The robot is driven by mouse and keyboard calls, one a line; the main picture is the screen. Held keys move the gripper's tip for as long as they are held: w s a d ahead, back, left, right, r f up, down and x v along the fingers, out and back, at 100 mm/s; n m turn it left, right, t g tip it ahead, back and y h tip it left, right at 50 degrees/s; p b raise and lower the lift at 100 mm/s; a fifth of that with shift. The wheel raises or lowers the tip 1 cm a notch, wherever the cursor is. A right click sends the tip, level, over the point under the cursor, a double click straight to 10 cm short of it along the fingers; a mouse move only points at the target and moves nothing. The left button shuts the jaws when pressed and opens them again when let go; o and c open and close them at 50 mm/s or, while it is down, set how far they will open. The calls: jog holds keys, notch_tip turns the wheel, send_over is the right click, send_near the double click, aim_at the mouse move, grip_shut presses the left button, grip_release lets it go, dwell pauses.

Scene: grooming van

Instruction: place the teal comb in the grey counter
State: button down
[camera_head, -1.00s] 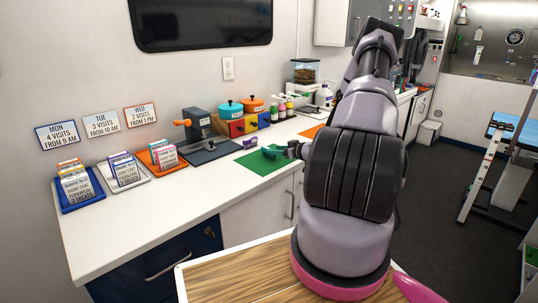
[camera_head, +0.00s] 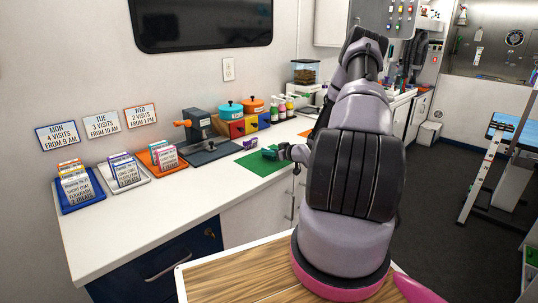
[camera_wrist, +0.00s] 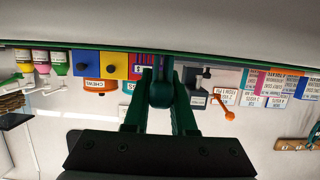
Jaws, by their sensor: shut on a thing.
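My gripper (camera_head: 277,152) is over the green mat on the long pale counter (camera_head: 150,225), which looks off-white here. In the wrist view my gripper (camera_wrist: 160,98) has its dark green fingers closed on a rounded dark teal piece (camera_wrist: 160,92), which I take to be part of the teal comb. The comb's teeth and full length cannot be made out. In the head view a small teal shape (camera_head: 269,153) shows at the fingertips, just above or touching the mat; I cannot tell which.
The green mat (camera_head: 258,168) lies near the counter's front edge. A small purple box (camera_head: 250,144) stands behind it. A grey device with an orange handle (camera_head: 198,130), coloured drawers (camera_head: 235,129) and several bottles line the back. Card trays (camera_head: 80,203) stand left. Counter front-left is clear.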

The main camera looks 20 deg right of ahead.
aim_at(269, 149)
notch_tip(269, 149, up, 9)
jog(key=shift+r, duration=0.1)
jog(key=shift+a+r, duration=0.1)
jog(key=shift+r, duration=0.35)
jog(key=a+m+h, duration=0.2)
jog(key=a, duration=0.7)
jog(key=s+a+r+m+h, duration=0.2)
jog(key=s+a, duration=0.3)
jog(key=s, duration=0.4)
jog(key=shift+a+t+h, duration=0.2)
jog(key=shift+t+h, duration=0.2)
jog(key=shift+h, duration=0.1)
jog(key=shift+d, duration=0.1)
